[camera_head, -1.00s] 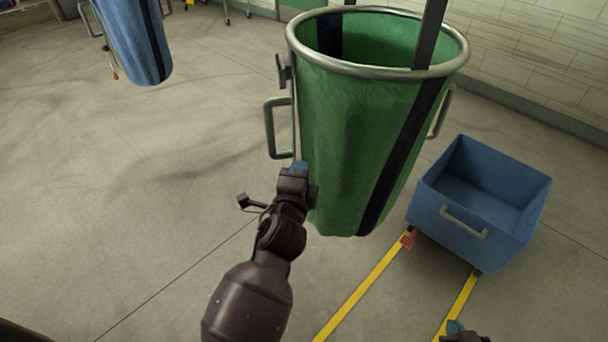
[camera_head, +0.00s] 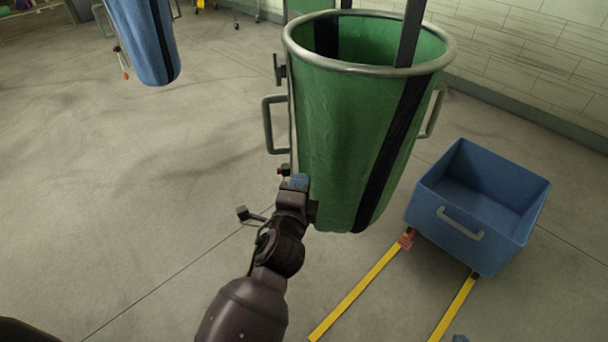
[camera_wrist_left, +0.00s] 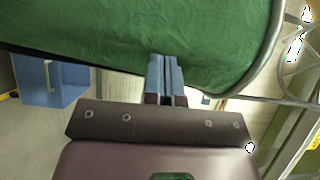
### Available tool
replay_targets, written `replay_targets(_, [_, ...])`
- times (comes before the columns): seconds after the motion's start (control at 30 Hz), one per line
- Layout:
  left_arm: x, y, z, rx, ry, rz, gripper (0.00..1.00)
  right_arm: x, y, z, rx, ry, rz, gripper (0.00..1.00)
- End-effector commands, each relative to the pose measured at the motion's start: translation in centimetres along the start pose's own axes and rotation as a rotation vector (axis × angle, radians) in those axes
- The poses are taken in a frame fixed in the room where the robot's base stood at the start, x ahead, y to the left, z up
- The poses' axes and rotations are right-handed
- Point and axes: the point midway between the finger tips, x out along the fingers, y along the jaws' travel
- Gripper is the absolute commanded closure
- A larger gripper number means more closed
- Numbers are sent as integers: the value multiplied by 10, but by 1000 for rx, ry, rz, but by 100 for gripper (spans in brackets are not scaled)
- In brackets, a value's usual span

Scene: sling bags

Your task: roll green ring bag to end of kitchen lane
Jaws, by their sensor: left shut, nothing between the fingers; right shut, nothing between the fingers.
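The green ring bag (camera_head: 345,130), tall with a dark vertical stripe and a grey metal rim, stands upright in the middle of the head view. Side handles show on its left and right. My left gripper (camera_head: 298,182) is shut and empty, at the bag's lower left side. In the left wrist view its blue fingers (camera_wrist_left: 165,78) are together and overlap the green bag (camera_wrist_left: 150,35); whether they touch it I cannot tell. Only a blue tip of my right gripper (camera_head: 460,338) shows at the bottom edge, shut and empty.
A blue tub (camera_head: 478,205) with a handle stands right of the bag, at the far end of two yellow floor lines (camera_head: 362,287). A blue hanging bag (camera_head: 145,40) is at upper left. A tiled wall (camera_head: 540,60) is behind. The floor at left is clear.

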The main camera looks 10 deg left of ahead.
Motion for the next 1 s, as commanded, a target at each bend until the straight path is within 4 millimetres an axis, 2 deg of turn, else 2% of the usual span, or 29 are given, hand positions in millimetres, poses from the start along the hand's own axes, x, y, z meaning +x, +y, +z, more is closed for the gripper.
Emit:
replay_targets(0.2, [-38, 2, 0, 0, -1, 1, 100, 6, -4, -4, 5, 15, -5, 100])
replay_targets(0.4, [-61, 1, 0, 0, 0, 1, 100, 9, -5, -6, 5, 22, -5, 100])
replay_targets(0.6, [-70, 0, 0, 1, -1, 0, 100, 9, -4, -7, 5, 24, -5, 100])
replay_targets(1.0, [-71, 0, 0, 1, 0, 0, 100, 4, -2, 1, 2, 9, -2, 100])
